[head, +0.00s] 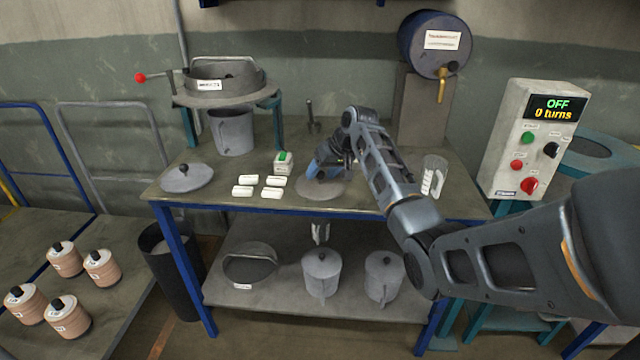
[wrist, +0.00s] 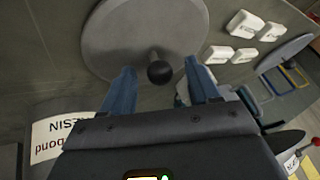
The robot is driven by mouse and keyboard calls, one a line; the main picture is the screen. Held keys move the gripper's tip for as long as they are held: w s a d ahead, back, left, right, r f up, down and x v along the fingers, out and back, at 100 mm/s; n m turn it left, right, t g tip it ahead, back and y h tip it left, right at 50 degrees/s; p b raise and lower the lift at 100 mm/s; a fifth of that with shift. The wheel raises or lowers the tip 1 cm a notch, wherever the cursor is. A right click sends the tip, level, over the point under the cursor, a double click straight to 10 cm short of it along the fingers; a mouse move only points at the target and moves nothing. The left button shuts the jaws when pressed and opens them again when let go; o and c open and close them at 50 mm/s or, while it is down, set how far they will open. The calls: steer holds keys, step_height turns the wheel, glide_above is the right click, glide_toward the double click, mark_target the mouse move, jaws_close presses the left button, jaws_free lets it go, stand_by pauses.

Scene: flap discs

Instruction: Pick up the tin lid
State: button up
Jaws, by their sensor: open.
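A round grey lid (wrist: 120,35) with a dark ball knob (wrist: 160,72) lies flat on the workbench, which I take as the tin lid. It also shows in the head view as a grey disc (head: 322,189) at the front middle of the bench. My gripper (wrist: 157,76) is open, its blue fingers on either side of the knob. I cannot tell whether they touch it. In the head view my gripper (head: 318,171) points down over the lid and hides its knob. A second grey disc-shaped lid (head: 187,178) lies at the bench's left end.
A grey bucket (head: 233,132) stands behind, under a ring-shaped hopper (head: 222,90). A clear jug (head: 434,177) is to the right, and a blue drum (head: 434,45) is behind.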

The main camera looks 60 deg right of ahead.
steer(key=shift+w+f, duration=0.1)
steer(key=shift+f, duration=0.05)
jaws_close()
stand_by(0.5)
